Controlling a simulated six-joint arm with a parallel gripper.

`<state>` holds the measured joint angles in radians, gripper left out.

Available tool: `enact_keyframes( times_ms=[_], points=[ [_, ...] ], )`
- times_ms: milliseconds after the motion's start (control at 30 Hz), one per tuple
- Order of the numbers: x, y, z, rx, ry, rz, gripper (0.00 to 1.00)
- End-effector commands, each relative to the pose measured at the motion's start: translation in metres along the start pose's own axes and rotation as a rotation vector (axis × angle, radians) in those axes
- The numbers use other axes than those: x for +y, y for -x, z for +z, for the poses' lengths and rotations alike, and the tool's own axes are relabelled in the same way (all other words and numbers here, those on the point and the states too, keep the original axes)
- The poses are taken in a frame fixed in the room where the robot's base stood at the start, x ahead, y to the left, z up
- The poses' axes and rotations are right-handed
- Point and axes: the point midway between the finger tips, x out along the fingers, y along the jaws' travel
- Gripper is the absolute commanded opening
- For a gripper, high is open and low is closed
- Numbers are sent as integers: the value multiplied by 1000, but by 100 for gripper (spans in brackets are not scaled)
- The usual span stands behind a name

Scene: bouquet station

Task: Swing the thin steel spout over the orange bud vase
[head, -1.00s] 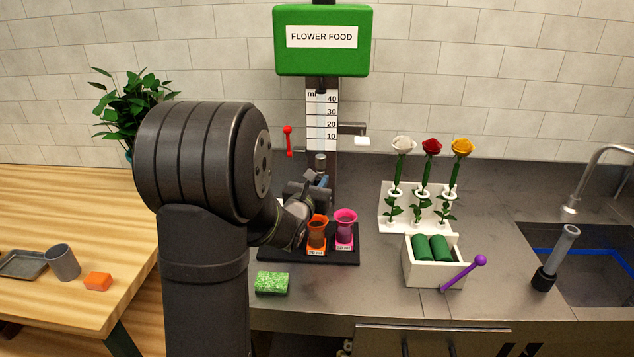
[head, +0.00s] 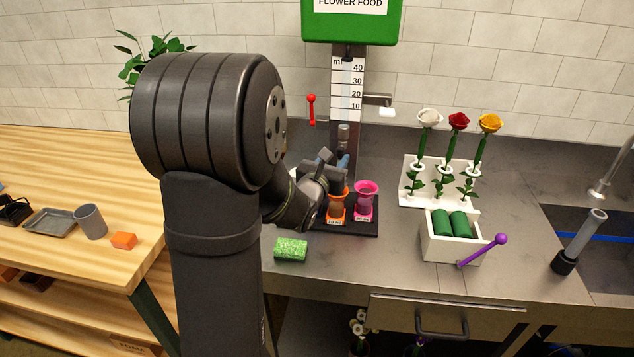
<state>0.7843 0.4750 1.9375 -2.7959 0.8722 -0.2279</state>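The orange bud vase (head: 337,207) stands on a black tray (head: 372,231), left of a pink vase (head: 366,200). Its upper part is partly covered by my gripper (head: 336,163), which is just behind and above it. A short steel nozzle (head: 344,136) hangs on the dispenser column above my gripper. I cannot make out the thin steel spout for certain; my gripper and wrist cover the space below the nozzle. A small blue part shows by my fingers. I cannot tell whether the fingers are open, or whether they touch anything.
The green flower food dispenser (head: 350,28) has a red lever (head: 311,109) at left and a grey side arm (head: 378,99) at right. A green sponge (head: 291,249) lies in front. A rose stand (head: 438,185) and white box (head: 452,249) with a purple-knobbed stick (head: 484,250) stand right.

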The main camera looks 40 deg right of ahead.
Motion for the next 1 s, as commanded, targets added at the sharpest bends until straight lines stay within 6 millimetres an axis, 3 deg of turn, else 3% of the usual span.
enact_keyframes(
  times_ms=[300, 500, 700, 1000],
  points=[
    [1, 80, 1, -1, -1, 2, 37],
    [1, 115, 0, -1, -1, 2, 37],
    [0, 128, 0, 0, 0, 0, 37],
    [0, 129, 0, 0, 0, 0, 37]
  ],
)
